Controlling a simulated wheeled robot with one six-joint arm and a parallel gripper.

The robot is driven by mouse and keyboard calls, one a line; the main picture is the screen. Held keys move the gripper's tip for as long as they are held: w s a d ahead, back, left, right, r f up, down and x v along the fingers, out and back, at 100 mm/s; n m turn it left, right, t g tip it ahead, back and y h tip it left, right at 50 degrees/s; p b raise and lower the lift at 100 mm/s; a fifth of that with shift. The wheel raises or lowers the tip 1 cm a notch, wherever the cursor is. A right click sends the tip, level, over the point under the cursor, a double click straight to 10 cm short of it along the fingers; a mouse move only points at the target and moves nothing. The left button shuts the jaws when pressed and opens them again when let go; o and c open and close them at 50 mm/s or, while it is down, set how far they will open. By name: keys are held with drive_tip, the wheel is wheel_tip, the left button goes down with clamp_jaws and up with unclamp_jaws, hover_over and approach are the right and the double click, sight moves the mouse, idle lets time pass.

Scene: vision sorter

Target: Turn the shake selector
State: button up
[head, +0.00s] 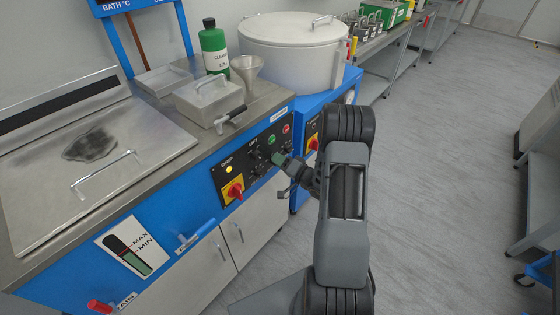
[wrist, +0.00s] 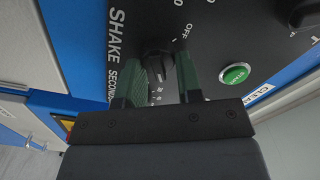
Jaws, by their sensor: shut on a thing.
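The shake selector is a small black knob (wrist: 157,66) on a black panel (wrist: 130,14) marked SHAKE in the wrist view. My gripper (wrist: 162,62) has its two green fingers on either side of the knob and is shut on it. The knob's pointer direction is hard to make out. In the head view my gripper (head: 279,158) reaches the panel (head: 250,172) on the blue machine front, and its fingers hide the selector there.
A green button (wrist: 235,74) sits right of the fingers, with another black knob (wrist: 300,14) beyond. In the head view a red-and-yellow switch (head: 233,190) is on the panel's left. Open floor (head: 440,160) lies to the right.

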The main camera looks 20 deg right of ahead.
drive_tip(key=o, duration=0.8)
drive_tip(key=shift+o, duration=0.2)
drive_tip(key=shift+s, duration=0.1)
drive_tip(key=v, duration=1.3)
drive_tip(key=shift+s+d+p, duration=0.15)
drive_tip(key=shift+s+p, duration=0.15)
drive_tip(key=shift+p, duration=0.05)
